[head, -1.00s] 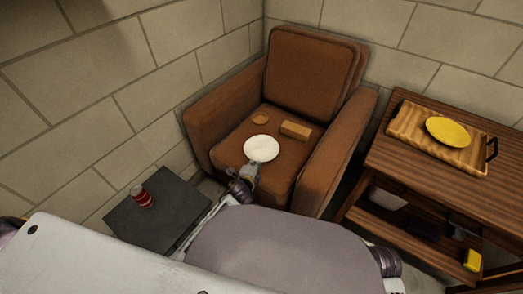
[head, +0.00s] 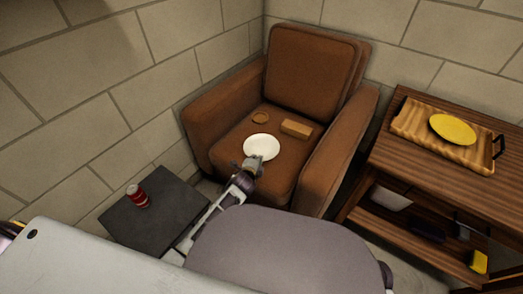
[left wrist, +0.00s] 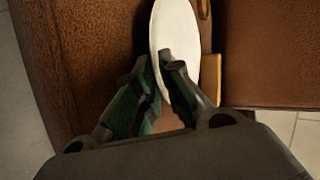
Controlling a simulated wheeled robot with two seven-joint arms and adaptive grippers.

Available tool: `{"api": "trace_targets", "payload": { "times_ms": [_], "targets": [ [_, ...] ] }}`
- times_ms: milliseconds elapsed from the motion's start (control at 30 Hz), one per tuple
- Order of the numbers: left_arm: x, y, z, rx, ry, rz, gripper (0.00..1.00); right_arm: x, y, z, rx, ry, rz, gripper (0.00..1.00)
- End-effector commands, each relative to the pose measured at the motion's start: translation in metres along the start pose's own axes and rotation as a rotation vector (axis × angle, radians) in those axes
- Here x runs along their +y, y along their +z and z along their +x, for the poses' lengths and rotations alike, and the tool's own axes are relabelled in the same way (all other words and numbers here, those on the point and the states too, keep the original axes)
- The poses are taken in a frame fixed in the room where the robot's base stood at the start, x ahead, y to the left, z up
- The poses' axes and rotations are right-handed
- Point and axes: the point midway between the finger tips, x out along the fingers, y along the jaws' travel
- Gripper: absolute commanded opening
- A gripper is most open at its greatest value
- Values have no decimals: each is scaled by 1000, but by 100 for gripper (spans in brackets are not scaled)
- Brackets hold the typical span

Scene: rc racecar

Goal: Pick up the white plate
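The white plate (head: 261,146) lies on the brown armchair's (head: 232,139) seat. My left gripper (head: 253,161) is at the plate's near edge. In the left wrist view my left gripper (left wrist: 159,66) has its two fingertips a small gap apart, close to the rim of the white plate (left wrist: 174,26). The right-hand finger in that view covers part of the plate. I cannot tell whether the fingers touch it. The plate shows no lift off the seat. My right gripper is not in view.
The chair's arms rise on both sides. A dark side table (head: 160,222) holds a red can (head: 138,196). A wooden shelf table (head: 408,169) carries a tray with a yellow plate (head: 452,129).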

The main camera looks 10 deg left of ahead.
Motion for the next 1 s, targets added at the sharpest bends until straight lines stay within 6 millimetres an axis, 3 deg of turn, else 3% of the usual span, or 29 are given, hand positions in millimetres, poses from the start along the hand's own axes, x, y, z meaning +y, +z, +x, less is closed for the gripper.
{"api": "trace_targets", "payload": {
  "times_ms": [467, 567, 1000],
  "targets": [
    [0, 0, 1, 0, 0, 0, 9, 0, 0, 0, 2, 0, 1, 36],
    [0, 0, 1, 0, 0, 0, 0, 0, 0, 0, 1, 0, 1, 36],
    [-1, 0, 0, 1, -1, 0, 0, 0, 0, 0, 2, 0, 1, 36]
  ]
}}
